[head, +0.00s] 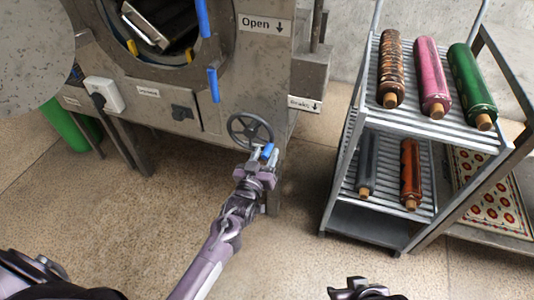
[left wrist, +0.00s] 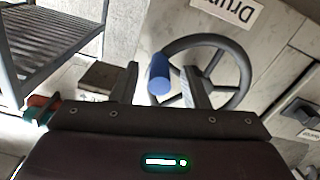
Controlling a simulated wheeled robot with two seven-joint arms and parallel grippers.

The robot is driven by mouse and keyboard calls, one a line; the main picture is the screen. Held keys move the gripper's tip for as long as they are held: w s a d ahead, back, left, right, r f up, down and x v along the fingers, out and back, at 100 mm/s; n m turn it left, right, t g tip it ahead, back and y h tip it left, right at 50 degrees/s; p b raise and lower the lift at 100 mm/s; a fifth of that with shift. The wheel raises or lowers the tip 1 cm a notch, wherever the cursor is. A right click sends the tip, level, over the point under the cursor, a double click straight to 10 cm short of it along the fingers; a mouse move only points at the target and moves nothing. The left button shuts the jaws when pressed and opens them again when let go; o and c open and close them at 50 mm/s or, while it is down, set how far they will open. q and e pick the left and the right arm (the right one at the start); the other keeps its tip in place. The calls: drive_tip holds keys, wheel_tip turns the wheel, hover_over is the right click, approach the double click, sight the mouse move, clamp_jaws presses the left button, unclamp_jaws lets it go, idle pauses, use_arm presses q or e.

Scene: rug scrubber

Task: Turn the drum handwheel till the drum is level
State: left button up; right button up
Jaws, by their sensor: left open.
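The dark drum handwheel (head: 234,137) is on the front of the grey machine, at its lower right corner. Its blue handle (head: 267,151) sticks out at the lower right of the rim. My left gripper (head: 265,156) is open at that handle. In the left wrist view the blue handle (left wrist: 159,74) stands between the two fingers of my left gripper (left wrist: 163,88), with gaps beside it, and the handwheel (left wrist: 240,72) is behind. The drum opening (head: 185,52) is at the top left and is cut off; I cannot tell whether the drum is level. My right gripper (head: 362,290) shows only partly at the bottom edge.
A metal rack (head: 410,125) with several rolled rugs stands right of the machine. A patterned rug (head: 485,190) lies on a low shelf at the far right. A green bin (head: 72,125) is at the left. The floor (head: 110,205) in front is clear.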

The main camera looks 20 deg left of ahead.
use_arm(q)
drive_tip(key=shift+w, duration=0.8)
clamp_jaws()
